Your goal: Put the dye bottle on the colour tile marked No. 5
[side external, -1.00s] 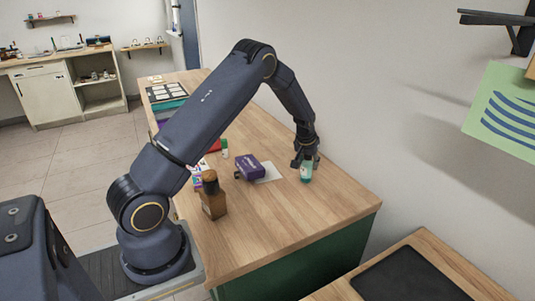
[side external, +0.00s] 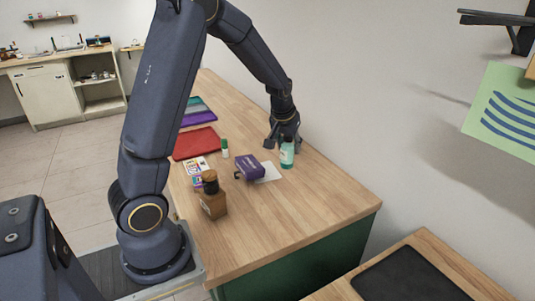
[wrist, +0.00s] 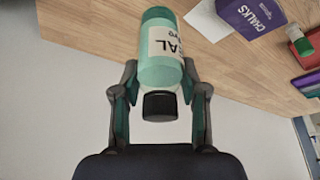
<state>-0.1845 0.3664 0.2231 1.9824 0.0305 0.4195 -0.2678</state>
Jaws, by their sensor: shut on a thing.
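The dye bottle (side external: 287,156) is teal with a pale label and a black cap. My gripper (side external: 284,138) is shut on it from above, near its neck. In the wrist view the bottle (wrist: 162,45) sits between both fingers, its black cap towards my palm, with part of the label lettering showing. I cannot tell how far its base is above the table. Flat colour tiles lie on the far left part of the table: a red one (side external: 195,143), a purple one (side external: 198,117) and a teal one (side external: 201,103). No number is legible on them.
A purple chalks box (side external: 249,168) lies on white paper (side external: 269,173), left of the bottle. The wall is close behind my gripper. The table's front right is clear.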

